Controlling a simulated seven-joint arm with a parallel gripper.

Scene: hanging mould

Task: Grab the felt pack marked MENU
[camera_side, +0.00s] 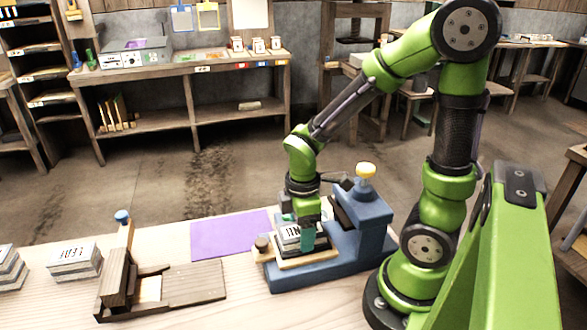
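A grey-and-white layered pack (289,236) sits on the light wooden plate of a blue press-like stand (330,262). Dark letters show on its top, partly hidden by my gripper, so I cannot read the whole word. My gripper (304,234) points down at this pack, with one teal finger in front of its right part. The other finger is mostly hidden, so I cannot tell whether the fingers touch or hold the pack. Another layered pack (75,262), marked with what looks like LEAF, lies at the left of the table.
A purple mat (230,235) lies left of the blue stand. A wooden jig (150,285) with a blue-topped post is at front left. Part of another stack (10,268) shows at the left edge.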

